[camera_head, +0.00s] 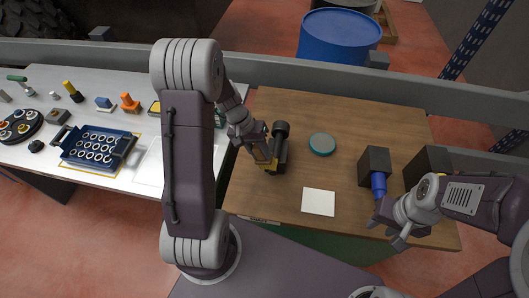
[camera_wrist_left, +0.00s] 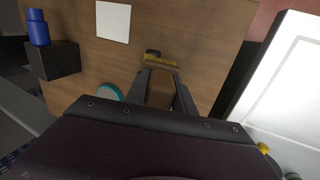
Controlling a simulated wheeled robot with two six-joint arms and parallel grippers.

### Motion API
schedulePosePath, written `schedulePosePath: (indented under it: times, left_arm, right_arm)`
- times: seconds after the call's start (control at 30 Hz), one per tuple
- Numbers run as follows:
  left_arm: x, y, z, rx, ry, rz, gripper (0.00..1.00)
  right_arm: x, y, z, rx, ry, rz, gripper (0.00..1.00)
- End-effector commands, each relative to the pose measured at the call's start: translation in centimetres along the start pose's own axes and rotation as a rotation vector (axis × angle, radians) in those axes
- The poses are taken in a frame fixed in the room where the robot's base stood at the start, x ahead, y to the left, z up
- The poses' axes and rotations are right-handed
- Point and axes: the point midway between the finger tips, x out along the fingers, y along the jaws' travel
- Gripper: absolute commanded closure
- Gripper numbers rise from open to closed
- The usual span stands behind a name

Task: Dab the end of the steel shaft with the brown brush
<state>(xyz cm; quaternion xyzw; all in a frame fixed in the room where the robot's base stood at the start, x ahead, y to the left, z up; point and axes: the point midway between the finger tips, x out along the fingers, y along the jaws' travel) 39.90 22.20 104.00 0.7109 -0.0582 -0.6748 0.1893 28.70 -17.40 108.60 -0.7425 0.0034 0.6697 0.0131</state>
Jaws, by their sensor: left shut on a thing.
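My left gripper (camera_head: 266,165) is over the left part of the wooden table. In the left wrist view its two dark fingers (camera_wrist_left: 162,75) reach a yellow-brown piece with a dark part, which I take for the brown brush (camera_wrist_left: 161,62). The fingers are shut on it. In the head view only a little yellow shows at the gripper. My right gripper (camera_head: 389,231) is at the table's near right edge, beside a blue cylinder (camera_head: 378,183), with its fingers apart and seemingly empty. I cannot make out the steel shaft with certainty.
A dark block (camera_head: 374,160) stands behind the blue cylinder, and another (camera_head: 428,160) stands to its right. A teal-rimmed disc (camera_head: 322,144) and a white square (camera_head: 319,202) lie mid-table. A white table (camera_head: 100,180) with a blue tray (camera_head: 97,147) is at left.

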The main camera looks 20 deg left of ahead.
Motion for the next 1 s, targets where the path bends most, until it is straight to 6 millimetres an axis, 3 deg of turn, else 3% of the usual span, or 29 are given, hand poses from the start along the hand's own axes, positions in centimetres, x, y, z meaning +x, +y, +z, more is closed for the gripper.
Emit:
schedulePosePath:
  times: [0.23,0.67,1.0]
  left_arm:
    - [-1.0,0.3,-0.2,0.001,0.006,-0.001,1.00]
    - [-6.0,2.2,-0.4,0.001,0.008,-0.001,1.00]
    - [-6.1,2.2,-0.4,0.001,0.008,-0.001,1.00]
  right_arm:
    - [-0.8,0.0,-0.1,0.000,0.000,0.000,0.64]
    - [-5.0,-0.1,-0.5,0.000,0.000,0.000,0.64]
    - [-5.0,-0.1,-0.5,0.000,0.000,0.000,0.64]
